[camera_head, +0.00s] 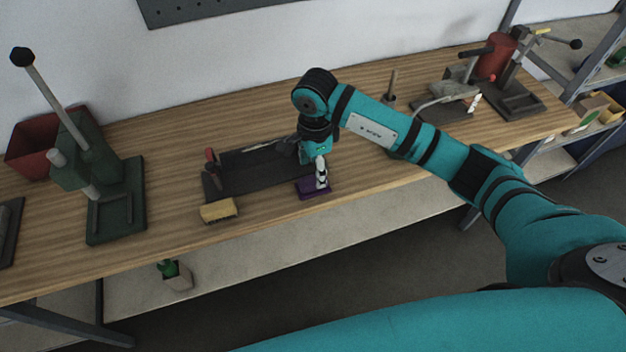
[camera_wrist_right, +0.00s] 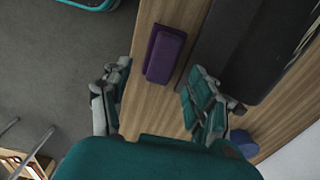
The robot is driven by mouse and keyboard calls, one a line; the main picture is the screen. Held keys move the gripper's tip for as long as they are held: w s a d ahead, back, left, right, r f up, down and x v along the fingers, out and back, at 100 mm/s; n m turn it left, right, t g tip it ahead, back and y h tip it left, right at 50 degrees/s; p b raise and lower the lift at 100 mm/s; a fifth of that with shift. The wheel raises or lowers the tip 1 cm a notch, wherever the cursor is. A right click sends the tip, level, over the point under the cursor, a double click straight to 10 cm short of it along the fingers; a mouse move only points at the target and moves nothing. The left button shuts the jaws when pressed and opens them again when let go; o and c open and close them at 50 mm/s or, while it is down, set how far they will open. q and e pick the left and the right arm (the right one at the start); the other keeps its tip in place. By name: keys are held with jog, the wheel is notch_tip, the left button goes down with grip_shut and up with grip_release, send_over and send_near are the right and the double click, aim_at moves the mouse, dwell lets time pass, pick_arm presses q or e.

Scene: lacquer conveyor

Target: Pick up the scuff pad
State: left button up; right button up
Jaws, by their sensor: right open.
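The scuff pad (camera_head: 311,190) is a flat purple block lying on the wooden bench near its front edge, beside a dark grey tray. In the right wrist view the pad (camera_wrist_right: 164,54) lies ahead of the fingers, about between their lines. My right gripper (camera_head: 321,172) points down above the pad and hides part of it in the head view. In the right wrist view the right gripper (camera_wrist_right: 158,104) is open and empty, its two fingers wide apart. Whether a finger touches the pad cannot be told. My left gripper is not in view.
The dark tray (camera_head: 256,169) sits close behind the pad. A yellowish brush-like block (camera_head: 218,211) lies left of the pad at the front edge. A green lever press (camera_head: 95,170) and a red bin (camera_head: 34,146) stand further left. Bare bench (camera_head: 370,180) lies right of the pad.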

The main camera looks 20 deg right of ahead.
aim_at(313, 179)
jog(key=shift+a+f+p, duration=0.15)
jog(key=shift+f+p, duration=0.15)
notch_tip(313, 179, down, 4)
jog(key=shift+w+r+p, duration=0.15)
jog(key=shift+p, duration=0.8)
jog(key=shift+f, duration=0.45)
jog(key=c, duration=1.2)
jog(key=shift+r, duration=0.1)
jog(key=shift+w+r+b, duration=0.1)
jog(key=shift+r+b, duration=0.4)
jog(key=shift+r, duration=0.05)
notch_tip(313, 179, up, 2)
jog(key=shift+r+b, duration=0.1)
jog(key=shift+b, duration=0.7)
jog(key=shift+s+a+r+b, duration=0.25)
jog(key=shift+s+a+b, duration=0.55)
jog(key=shift+s+a, duration=1.1)
jog(key=shift+s+a+r+b, duration=0.3)
jog(key=shift+s+a+b, duration=0.7)
jog(key=shift+s, duration=1.55)
jog(key=shift+s+a+r+b, duration=0.25)
jog(key=shift+s+a+b, duration=0.3)
jog(key=shift+s+a, duration=1.45)
